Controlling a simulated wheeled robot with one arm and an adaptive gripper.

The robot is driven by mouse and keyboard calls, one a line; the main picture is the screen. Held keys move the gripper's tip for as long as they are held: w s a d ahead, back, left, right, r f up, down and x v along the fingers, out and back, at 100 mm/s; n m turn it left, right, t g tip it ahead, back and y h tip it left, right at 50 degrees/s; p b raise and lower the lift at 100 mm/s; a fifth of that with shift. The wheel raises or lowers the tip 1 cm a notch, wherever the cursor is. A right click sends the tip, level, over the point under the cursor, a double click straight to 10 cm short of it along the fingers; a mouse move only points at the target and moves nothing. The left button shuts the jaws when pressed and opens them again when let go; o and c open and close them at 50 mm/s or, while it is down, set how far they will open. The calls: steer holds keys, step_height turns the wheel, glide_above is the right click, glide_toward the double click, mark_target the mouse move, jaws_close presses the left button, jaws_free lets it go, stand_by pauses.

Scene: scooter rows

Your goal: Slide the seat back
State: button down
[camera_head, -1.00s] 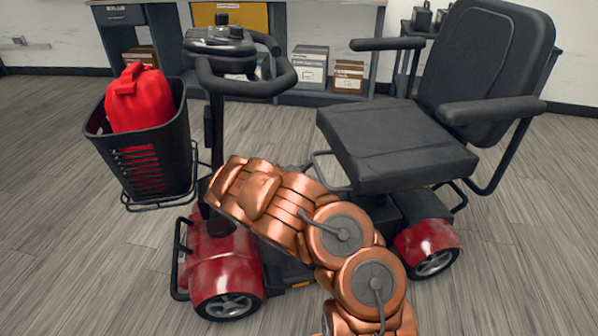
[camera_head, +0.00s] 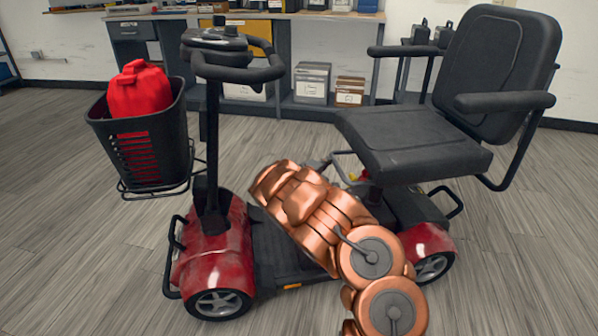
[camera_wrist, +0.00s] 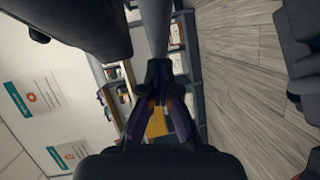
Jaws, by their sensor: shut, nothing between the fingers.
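The black seat (camera_head: 415,145) stands on the red scooter, above its rear body (camera_head: 428,240), facing left towards the handlebars. A thin dark looped bar (camera_head: 346,166) shows below the seat's front edge. My copper arm reaches up in front of the scooter deck and hides my gripper in the head view. In the wrist view my gripper (camera_wrist: 160,66) has its fingers together and empty. A grey bar (camera_wrist: 150,25) runs from the top edge down to the fingertips; I cannot tell whether they touch it. A dark shape, likely the seat's underside (camera_wrist: 75,30), fills the upper left.
The black basket (camera_head: 150,160) with a red bag (camera_head: 138,92) and the handlebars (camera_head: 238,68) stand left of my arm. The workbench (camera_head: 290,15) with boxes stands behind. Grey floor is open at far left and front right.

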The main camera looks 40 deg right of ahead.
steer(key=shift+s+d+r, duration=0.1)
steer(key=shift+s+d, duration=0.35)
steer(key=shift+d, duration=0.1)
steer(key=shift+a, duration=0.1)
steer(key=s+a+r+p, duration=0.1)
steer(key=a+r+p, duration=0.1)
steer(key=a, duration=1.1)
steer(key=shift+s+a+p, duration=0.25)
steer(key=shift+a+p, duration=0.05)
steer(key=shift+p, duration=0.5)
